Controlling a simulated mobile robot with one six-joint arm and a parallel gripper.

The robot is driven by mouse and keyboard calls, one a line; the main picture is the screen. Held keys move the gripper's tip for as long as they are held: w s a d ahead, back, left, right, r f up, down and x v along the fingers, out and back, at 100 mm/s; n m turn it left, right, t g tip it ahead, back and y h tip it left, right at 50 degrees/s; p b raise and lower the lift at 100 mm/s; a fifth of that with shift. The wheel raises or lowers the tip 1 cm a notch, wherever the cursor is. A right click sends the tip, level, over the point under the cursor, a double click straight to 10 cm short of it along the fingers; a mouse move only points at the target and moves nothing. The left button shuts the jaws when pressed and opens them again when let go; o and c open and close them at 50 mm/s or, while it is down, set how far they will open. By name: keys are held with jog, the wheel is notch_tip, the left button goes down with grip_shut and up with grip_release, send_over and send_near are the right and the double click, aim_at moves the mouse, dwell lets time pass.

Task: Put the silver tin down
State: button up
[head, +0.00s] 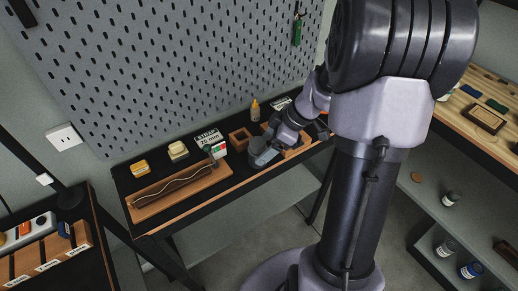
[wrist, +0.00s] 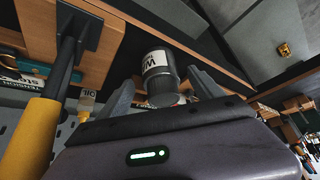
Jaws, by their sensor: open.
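The silver tin (wrist: 158,66), a grey cylinder with a white label, lies between the two fingers of my gripper (wrist: 163,90) in the wrist view. The fingers are apart, with a visible gap on the right side of the tin. The tin appears to rest on the dark bench top near its wooden front edge. In the head view my gripper (head: 266,151) is low over the right half of the narrow black bench. A grey shape there may be the tin or a finger; I cannot tell which.
The bench (head: 150,222) also holds a wooden tray (head: 178,190) with a wavy strip, a strap box (head: 211,142), a small wooden frame (head: 240,138) and a yellow bottle (head: 255,110). A pegboard (head: 170,70) rises behind. In the wrist view a yellow-handled tool (wrist: 35,135) is close at left.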

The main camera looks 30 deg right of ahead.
jog(key=p+v, duration=0.2)
jog(key=v, duration=0.5)
jog(key=s+a+r+m+h, duration=0.1)
jog(key=s+a+r+m, duration=0.3)
jog(key=a+r, duration=0.6)
jog(key=s+a+r+m+t+h+b, duration=0.1)
jog(key=s+a+m, duration=0.8)
jog(key=s+a, duration=0.1)
jog(key=shift+a+m+t, duration=0.4)
jog(key=shift+a, duration=0.45)
